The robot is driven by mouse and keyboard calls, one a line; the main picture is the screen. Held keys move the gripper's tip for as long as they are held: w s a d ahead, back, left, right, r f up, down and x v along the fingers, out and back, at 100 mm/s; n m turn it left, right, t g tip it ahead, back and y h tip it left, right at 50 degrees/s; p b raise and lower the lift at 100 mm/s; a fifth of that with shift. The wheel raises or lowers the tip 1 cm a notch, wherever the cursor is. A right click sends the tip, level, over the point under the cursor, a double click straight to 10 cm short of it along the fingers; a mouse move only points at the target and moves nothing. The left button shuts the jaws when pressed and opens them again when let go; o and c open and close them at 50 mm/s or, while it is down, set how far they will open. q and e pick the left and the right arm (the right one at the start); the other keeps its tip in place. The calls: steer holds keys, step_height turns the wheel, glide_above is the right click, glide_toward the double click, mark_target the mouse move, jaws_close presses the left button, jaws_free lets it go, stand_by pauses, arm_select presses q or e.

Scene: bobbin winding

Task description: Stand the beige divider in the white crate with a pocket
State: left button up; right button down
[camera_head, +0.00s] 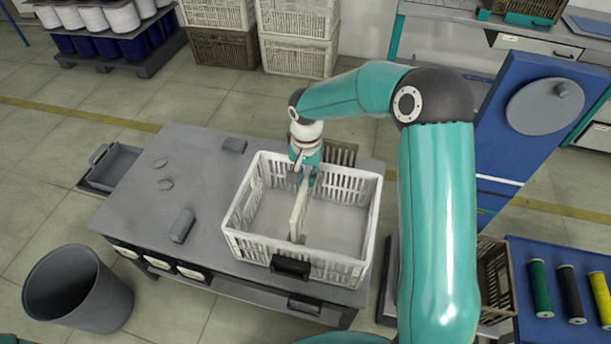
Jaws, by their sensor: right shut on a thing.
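The white crate (360,265) stands on the grey table, with slotted walls and a dark handle piece on its near side. The beige divider (299,217) is a thin upright panel inside the crate, near its middle, running from front to back. My right gripper (303,180) is shut on the divider's far upper end, over the crate's far part. The gripper hides that end. I cannot tell whether the divider's lower edge touches the crate floor. No pocket can be made out clearly. My left gripper is not in view.
The grey table (206,200) also carries a dark block (233,145), a grey block (182,225) and small flat pieces at left. A bin (78,290) stands on the floor at lower left. Thread spools (570,295) lie on a blue surface at right.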

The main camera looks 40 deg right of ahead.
step_height(320, 180, down, 6)
steer(key=b, duration=0.5)
stand_by(0.4)
step_height(320, 180, down, 6)
steer(key=b, duration=0.5)
steer(key=shift+b, duration=0.4)
steer(key=shift+f+b, duration=0.95)
steer(key=shift+f, duration=0.1)
